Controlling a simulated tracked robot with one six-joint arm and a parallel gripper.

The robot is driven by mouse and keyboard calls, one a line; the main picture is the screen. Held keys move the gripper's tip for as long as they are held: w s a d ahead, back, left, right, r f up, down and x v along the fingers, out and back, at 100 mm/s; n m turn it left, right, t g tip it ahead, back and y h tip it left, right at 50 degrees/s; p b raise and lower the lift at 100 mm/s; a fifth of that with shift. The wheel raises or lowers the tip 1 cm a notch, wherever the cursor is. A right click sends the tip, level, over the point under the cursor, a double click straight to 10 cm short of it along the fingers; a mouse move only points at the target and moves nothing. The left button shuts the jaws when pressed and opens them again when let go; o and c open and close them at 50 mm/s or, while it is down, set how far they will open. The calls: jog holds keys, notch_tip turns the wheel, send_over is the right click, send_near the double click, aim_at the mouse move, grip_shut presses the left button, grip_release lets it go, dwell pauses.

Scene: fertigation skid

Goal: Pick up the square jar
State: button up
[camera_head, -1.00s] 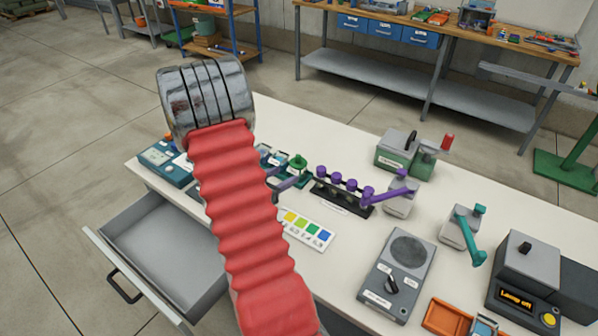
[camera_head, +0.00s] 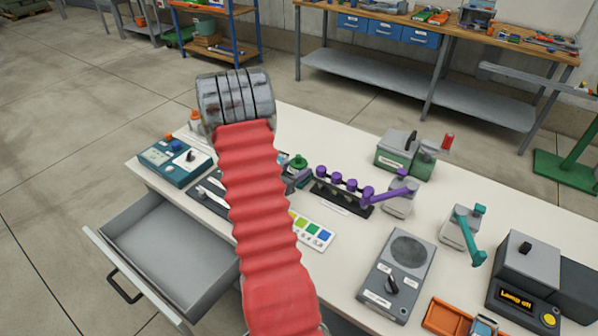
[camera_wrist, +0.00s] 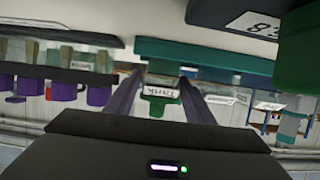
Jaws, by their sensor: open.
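I cannot make out a square jar for certain in either view. A small orange-topped item (camera_head: 195,119) stands at the far left edge of the table, partly hidden by my arm, and its shape is unclear. My gripper (camera_wrist: 157,84) shows in the wrist view, its two dark fingers apart with nothing held between them. That view is upside down. A green part with a white label (camera_wrist: 160,91) shows in the gap between the fingers, apparently beyond them. In the head view my red arm hides my gripper and the table behind it.
The white table holds a teal control box (camera_head: 172,160), a purple-knobbed manifold (camera_head: 345,190), a colour chart (camera_head: 312,232), a grey stirrer-like box (camera_head: 398,272), a green-grey device (camera_head: 400,152) and a lamp box (camera_head: 522,285). An empty drawer (camera_head: 118,262) stands open at the left front.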

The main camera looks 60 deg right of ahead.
jog(key=shift+x, duration=2.65)
jog(key=shift+w, duration=0.1)
jog(key=c, duration=0.8)
jog(key=shift+r, duration=0.1)
jog(key=shift+c, duration=0.2)
jog(key=shift+r, duration=4.95)
